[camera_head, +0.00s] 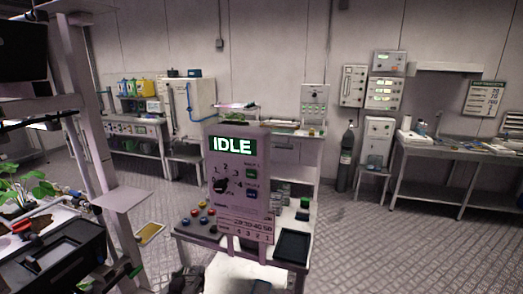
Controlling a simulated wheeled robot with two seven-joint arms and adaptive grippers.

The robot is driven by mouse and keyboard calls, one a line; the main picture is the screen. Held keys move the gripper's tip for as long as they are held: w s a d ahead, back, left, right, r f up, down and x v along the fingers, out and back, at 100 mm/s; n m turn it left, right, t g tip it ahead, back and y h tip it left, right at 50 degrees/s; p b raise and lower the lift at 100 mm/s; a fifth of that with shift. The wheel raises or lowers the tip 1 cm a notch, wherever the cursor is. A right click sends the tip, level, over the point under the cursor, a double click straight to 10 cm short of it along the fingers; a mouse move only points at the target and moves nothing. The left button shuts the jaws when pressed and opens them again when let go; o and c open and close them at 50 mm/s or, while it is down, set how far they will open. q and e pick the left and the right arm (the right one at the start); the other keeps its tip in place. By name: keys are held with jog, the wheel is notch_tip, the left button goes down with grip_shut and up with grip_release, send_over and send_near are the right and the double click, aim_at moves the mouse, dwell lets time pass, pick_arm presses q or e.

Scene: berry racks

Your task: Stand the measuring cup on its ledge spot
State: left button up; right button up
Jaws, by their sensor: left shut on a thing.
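My left gripper (187,279) is a dark shape at the bottom edge, left of centre, in front of the control stand. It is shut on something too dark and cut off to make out. I cannot pick out the measuring cup clearly. A small flat grey ledge (121,199) juts from the pale post at the left and looks bare. My gripper is below and to the right of this ledge, apart from it in the picture. My right gripper is not in view.
A control panel (239,180) reading IDLE stands on a bench with coloured buttons (203,216) and a black tray (292,246). A black bin (55,258) and green plants (25,190) are at the left. Open tiled floor lies at the right.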

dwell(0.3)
pick_arm(q)
jog(key=shift+w+d+r, duration=0.1)
jog(key=shift+w+r, duration=0.15)
jog(key=shift+r, duration=0.3)
jog(key=shift+w+d+r, duration=0.1)
jog(key=shift+w+r, duration=0.15)
jog(key=shift+r, duration=0.3)
jog(key=s+f, duration=0.5)
jog(key=f, duration=0.3)
jog(key=shift+s+a, duration=0.2)
jog(key=shift+s, duration=0.15)
dwell(0.4)
